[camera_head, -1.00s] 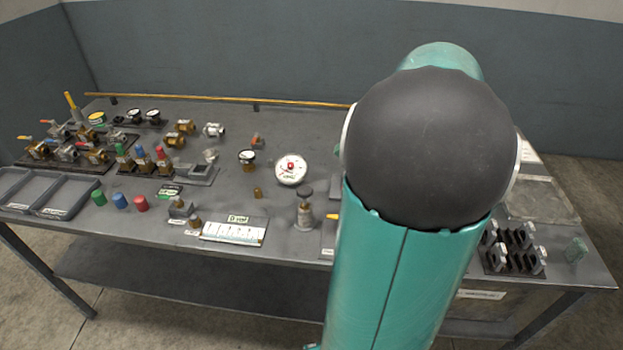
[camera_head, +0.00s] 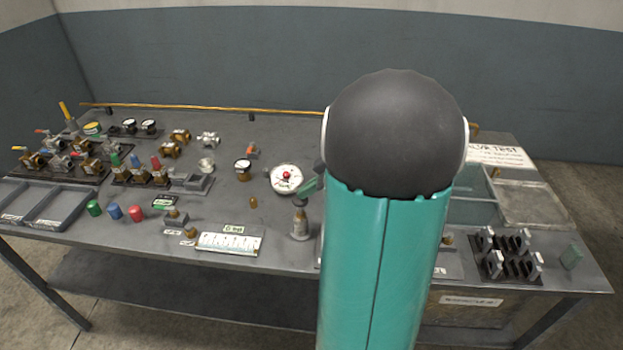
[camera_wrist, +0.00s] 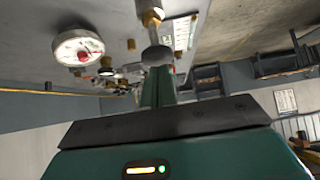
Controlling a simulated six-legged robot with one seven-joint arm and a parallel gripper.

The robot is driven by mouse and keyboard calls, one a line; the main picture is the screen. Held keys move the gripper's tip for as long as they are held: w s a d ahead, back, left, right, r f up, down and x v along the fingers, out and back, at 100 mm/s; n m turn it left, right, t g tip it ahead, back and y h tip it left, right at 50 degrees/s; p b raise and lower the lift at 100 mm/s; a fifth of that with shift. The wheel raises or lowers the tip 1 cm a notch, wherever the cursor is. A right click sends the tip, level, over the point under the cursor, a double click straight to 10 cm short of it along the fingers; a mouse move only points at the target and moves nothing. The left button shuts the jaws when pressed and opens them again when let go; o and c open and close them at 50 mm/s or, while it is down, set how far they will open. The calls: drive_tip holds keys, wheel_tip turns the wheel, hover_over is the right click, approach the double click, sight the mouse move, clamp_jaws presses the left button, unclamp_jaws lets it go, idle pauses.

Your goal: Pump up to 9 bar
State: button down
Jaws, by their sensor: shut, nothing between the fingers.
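The pump (camera_head: 299,224) is a small grey post with a knob on top, near the front of the bench. In the wrist view its knob (camera_wrist: 157,56) is a grey disc just beyond my fingers. The round white gauge (camera_head: 281,187) with red at its centre stands behind the pump; it also shows in the wrist view (camera_wrist: 70,49). Its reading is too small to tell. My gripper (camera_head: 301,199) is shut and empty, its tip at the pump's knob. It shows in the wrist view (camera_wrist: 158,72). I cannot tell whether it touches the knob.
A white scale plate (camera_head: 229,243) lies left of the pump. Valves and coloured caps (camera_head: 115,211) fill the left side, with grey trays (camera_head: 57,208) at the edge. Black holders (camera_head: 508,254) stand at the right. My arm hides part of the bench.

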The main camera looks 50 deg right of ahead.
drive_tip(key=shift+f, duration=0.15)
drive_tip(key=shift+f, duration=1.85)
